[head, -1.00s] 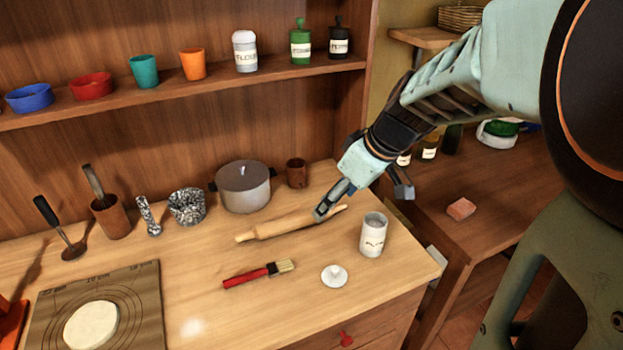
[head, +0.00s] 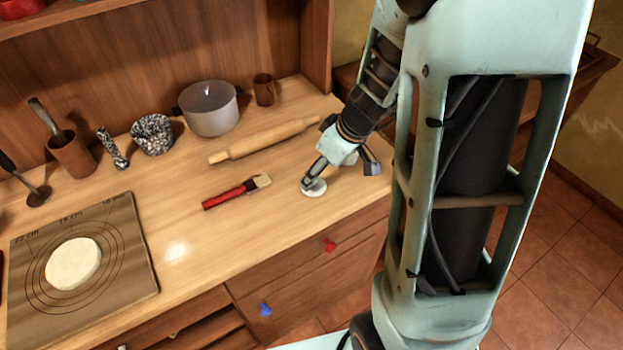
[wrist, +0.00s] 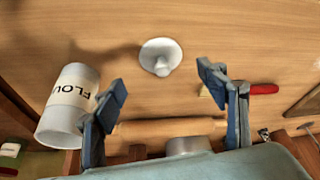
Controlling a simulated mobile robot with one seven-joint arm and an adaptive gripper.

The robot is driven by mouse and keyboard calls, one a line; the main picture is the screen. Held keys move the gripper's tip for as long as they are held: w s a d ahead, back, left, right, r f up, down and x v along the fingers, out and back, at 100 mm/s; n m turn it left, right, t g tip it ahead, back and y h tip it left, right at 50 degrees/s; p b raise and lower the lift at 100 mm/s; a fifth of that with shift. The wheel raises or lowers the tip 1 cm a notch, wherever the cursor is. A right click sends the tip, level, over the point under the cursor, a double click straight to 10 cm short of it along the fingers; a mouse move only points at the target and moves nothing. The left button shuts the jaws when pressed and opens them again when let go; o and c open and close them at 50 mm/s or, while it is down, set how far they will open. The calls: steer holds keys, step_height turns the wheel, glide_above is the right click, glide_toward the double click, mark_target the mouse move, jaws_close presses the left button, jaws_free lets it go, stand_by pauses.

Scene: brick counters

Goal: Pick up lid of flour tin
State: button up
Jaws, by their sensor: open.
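The lid of the flour tin (head: 314,193) is a small white disc with a knob, lying knob up on the wooden counter. In the wrist view the lid (wrist: 160,55) is just beyond my fingertips and between them sideways. My gripper (head: 341,174) is open and empty, low over the counter at the lid; one finger partly covers the lid in the head view. The wrist view shows both fingers of my gripper (wrist: 163,82) spread apart, not touching the lid. The white flour tin (wrist: 69,108), labelled FLOUR, is beside the left finger; my arm mostly hides it in the head view.
A red-handled brush (head: 228,195) lies left of the lid. A rolling pin (head: 265,141) lies behind it, with a grey pot (head: 210,110) and a brown cup (head: 264,89) farther back. A mat with dough (head: 135,235) is at left. The counter's front edge is close.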

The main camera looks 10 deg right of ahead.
mark_target(317, 189)
steer(key=x, duration=0.5)
steer(key=shift+w+a+r, duration=0.1)
steer(key=shift+a+r, duration=0.05)
steer(key=shift+a, duration=0.05)
steer(key=c, duration=1)
